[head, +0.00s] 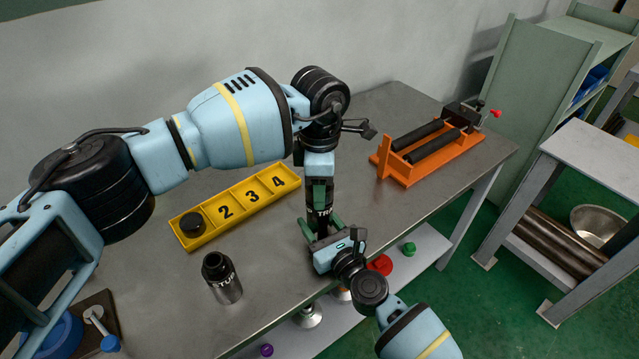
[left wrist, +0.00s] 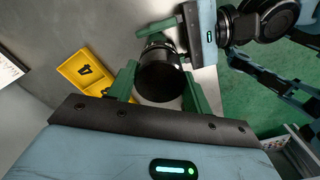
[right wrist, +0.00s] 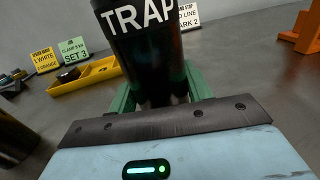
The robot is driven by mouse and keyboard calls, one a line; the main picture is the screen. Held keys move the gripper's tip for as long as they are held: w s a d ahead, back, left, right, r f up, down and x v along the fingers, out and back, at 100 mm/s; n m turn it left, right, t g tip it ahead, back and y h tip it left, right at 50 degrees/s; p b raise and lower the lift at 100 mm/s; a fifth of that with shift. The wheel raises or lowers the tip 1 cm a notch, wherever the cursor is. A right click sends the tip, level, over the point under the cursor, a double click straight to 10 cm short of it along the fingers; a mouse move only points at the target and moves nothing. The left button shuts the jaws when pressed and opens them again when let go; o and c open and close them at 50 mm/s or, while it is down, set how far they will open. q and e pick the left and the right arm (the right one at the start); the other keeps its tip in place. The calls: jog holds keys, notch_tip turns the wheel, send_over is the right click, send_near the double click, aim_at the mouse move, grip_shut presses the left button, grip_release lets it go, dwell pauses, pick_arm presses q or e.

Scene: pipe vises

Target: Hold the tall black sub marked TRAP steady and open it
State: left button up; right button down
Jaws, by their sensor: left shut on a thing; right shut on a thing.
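The tall black sub marked TRAP (right wrist: 145,45) stands upright on the bench in the right wrist view, its white lettering facing that camera. It shows partly in the head view (head: 319,219), between my two grippers. My left gripper (head: 319,190) comes down from above and is shut on its top. In the left wrist view the round black top (left wrist: 160,78) sits between the green fingers. My right gripper (head: 322,235) is shut on the body lower down, from the front side. Its green fingers (right wrist: 160,95) flank the body. The joint between top and body is hidden.
A shorter black-and-silver sub (head: 224,279) stands nearby on the bench. Behind is a yellow numbered tray (head: 240,205) with a black cap (head: 192,225) at its left end. An orange roller stand (head: 428,150) is at the right. Bare bench (head: 370,110) lies behind my grippers.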

pick_arm(q)
jog(key=shift+r, duration=0.3)
jog(key=shift+r, duration=0.7)
jog(key=shift+r, duration=0.15)
jog(key=shift+r, duration=1.95)
pick_arm(e)
jog(key=c, duration=0.6)
grip_release()
jog(key=shift+o, duration=0.2)
jog(key=shift+s, duration=0.1)
